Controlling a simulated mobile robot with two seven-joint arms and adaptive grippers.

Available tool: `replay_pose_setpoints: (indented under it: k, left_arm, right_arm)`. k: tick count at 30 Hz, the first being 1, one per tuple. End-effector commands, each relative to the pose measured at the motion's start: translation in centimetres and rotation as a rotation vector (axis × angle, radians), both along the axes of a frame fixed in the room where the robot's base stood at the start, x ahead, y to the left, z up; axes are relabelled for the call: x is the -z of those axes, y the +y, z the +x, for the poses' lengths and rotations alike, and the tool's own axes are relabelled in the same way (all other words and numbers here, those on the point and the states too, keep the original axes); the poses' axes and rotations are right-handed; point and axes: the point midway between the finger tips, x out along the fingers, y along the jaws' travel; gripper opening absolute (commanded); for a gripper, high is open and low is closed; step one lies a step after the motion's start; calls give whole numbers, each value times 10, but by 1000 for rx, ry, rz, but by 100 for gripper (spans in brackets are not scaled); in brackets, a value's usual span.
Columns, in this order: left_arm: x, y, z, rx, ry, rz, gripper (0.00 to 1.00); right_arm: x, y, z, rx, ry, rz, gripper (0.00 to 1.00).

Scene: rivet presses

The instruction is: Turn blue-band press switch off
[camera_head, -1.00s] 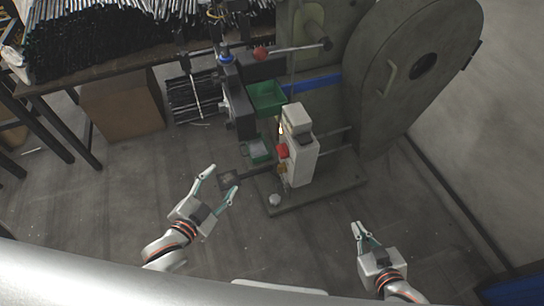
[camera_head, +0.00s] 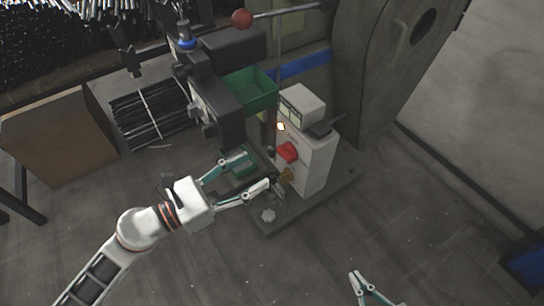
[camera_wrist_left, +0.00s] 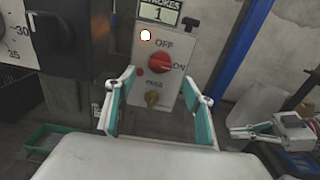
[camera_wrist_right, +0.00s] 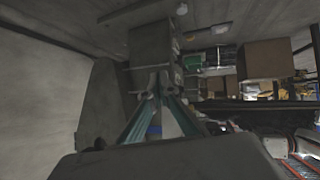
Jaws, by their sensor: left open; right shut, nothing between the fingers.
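The white control box (camera_head: 312,150) of the press with the blue band (camera_head: 300,66) carries a red rotary switch (camera_head: 288,152). In the left wrist view the red switch (camera_wrist_left: 159,63) sits between an OFF label above and an ON label at its right; its handle seems to point towards ON. A lit lamp (camera_wrist_left: 145,35) is above it and a brass-coloured key knob (camera_wrist_left: 152,98) below. My left gripper (camera_head: 258,169) is open in front of the box, fingers spread either side of the switch in its wrist view, apart from it. My right gripper (camera_head: 359,274) is shut and empty, low at the right.
A green bin (camera_head: 251,90) and the dark press head stand left of the box. A red ball-ended lever (camera_head: 242,18) is above. A cardboard box (camera_head: 58,140) and bundled rods (camera_head: 150,115) lie at the left.

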Motion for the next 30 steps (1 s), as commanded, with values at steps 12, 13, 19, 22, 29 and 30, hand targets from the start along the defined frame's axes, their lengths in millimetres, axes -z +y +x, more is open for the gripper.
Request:
replay_pose_setpoints:
  k: [12,13,19,22,29,30]
  left_arm:
    - [-4,-42,31,3,-19,13,53]
    - [-3,-45,33,4,-18,12,53]
    - [-1,-60,44,2,-14,13,53]
    - [-1,-63,46,3,-14,14,53]
    - [0,-63,46,3,-14,14,53]
    - [0,-63,46,3,-14,14,45]
  right_arm:
    - [-3,-1,1,2,-5,-4,0]
    - [-3,-1,1,2,-5,-4,0]
    - [-2,-2,1,3,-3,-4,0]
    - [-2,-2,1,3,-2,-4,0]
    - [-2,-2,0,3,-2,-4,0]
    - [-2,-2,0,3,-2,-4,0]
